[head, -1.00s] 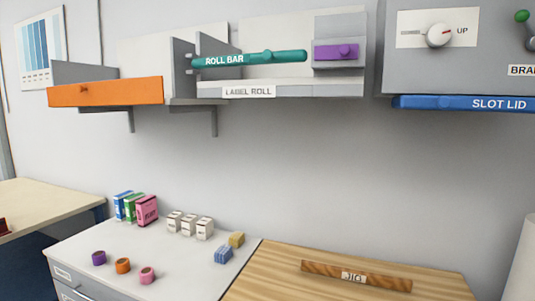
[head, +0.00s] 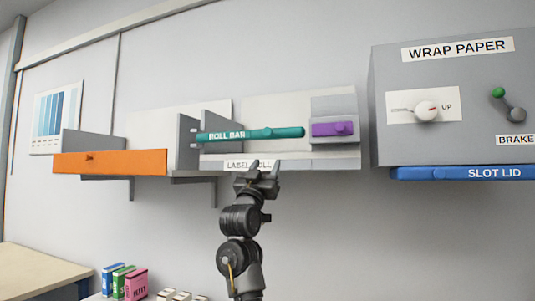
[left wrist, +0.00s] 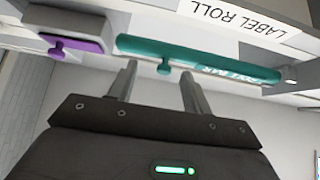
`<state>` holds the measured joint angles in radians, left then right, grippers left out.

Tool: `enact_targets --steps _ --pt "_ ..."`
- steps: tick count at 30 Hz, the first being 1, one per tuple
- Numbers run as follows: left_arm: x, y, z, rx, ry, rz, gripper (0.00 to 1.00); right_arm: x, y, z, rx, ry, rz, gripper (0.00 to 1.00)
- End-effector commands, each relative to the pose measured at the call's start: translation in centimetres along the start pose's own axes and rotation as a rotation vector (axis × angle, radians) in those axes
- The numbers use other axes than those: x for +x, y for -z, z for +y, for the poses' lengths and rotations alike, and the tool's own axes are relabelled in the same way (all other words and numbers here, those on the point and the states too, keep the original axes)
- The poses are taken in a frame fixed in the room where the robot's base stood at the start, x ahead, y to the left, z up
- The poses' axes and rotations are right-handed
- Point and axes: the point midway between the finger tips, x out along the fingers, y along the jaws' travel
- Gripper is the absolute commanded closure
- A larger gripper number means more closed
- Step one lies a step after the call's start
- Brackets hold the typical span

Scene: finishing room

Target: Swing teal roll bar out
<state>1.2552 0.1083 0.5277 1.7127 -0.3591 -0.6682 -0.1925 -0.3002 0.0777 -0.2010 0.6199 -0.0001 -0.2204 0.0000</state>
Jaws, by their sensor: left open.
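The teal roll bar (head: 249,134) lies level across the front of the label roll holder on the wall shelf, with a round knob right of its middle. Its hinge end seems to be at the left upright. My left gripper (head: 257,167) is open and empty in front of the shelf, below the bar, and partly covers the label. In the left wrist view the two fingers (left wrist: 157,85) point toward the teal bar (left wrist: 195,59), which appears upside down, with its knob just beyond and between the fingertips. I see no contact. My right gripper is not in view.
A purple latch block (head: 333,129) sits right of the bar. An orange drawer front (head: 110,162) is to the left. The grey wrap paper box (head: 450,135) with its blue slot lid (head: 465,173) stands to the right. Small boxes (head: 135,284) show at the bottom.

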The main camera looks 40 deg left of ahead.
Motion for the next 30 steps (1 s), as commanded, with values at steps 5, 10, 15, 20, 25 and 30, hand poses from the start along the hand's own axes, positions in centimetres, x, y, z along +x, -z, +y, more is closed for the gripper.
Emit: enact_targets --steps 5,10,15,20,25,30 --pt "0.9 3.8 -1.6 -0.018 0.025 0.074 0.51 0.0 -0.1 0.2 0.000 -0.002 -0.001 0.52" --pt "1.3 4.1 -1.7 -0.020 0.027 0.079 0.51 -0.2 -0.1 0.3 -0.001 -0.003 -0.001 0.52" --pt "3.4 4.5 -1.7 -0.022 0.026 0.077 0.51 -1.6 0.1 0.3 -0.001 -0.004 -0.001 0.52" --pt "6.5 4.9 -1.8 -0.022 0.026 0.076 0.51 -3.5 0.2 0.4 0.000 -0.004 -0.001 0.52" --pt "9.4 5.0 -1.9 -0.022 0.026 0.076 0.51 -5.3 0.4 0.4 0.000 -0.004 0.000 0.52" --pt "11.2 5.0 -2.0 -0.020 0.027 0.077 0.51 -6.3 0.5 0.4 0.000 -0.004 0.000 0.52"
